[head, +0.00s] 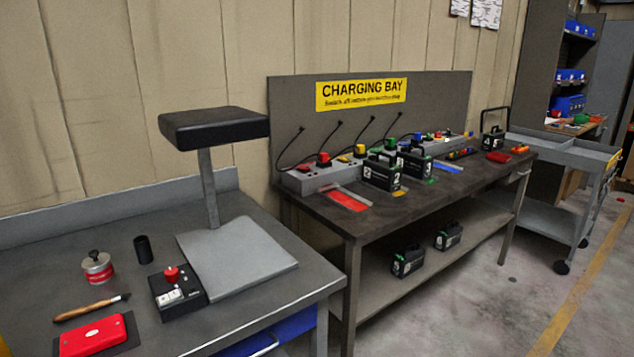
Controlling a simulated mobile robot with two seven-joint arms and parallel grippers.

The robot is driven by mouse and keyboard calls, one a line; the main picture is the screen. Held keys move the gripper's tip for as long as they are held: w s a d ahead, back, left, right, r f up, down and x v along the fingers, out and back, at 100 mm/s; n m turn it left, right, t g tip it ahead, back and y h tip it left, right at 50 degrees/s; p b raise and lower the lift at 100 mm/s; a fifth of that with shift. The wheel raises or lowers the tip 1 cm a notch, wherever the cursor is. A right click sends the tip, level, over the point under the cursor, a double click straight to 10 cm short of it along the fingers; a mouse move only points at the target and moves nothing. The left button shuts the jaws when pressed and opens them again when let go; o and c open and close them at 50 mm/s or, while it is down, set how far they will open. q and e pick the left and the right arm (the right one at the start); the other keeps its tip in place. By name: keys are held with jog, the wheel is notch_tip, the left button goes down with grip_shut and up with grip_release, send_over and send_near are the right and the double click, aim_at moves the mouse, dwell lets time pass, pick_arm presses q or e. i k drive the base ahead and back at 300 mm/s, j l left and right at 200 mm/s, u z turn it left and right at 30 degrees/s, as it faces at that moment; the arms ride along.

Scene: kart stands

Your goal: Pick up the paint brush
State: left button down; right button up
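The paint brush (90,308) lies flat on the grey workbench at the lower left. It has a wooden handle pointing left and a dark bristle end pointing right. It lies just behind a red box-shaped item (93,335) and in front of a red and silver tin (97,267). Neither of my grippers shows in the head view.
A black switch box with a red knob (177,291) and a black cup (142,249) stand near the brush. A stand with a black padded top (213,127) rises behind. The charging table (330,215) holds several batteries. A grey cart (560,151) stands at right.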

aim_at(65, 316)
jog(key=j+u, duration=0.15)
jog(key=u, duration=1.2)
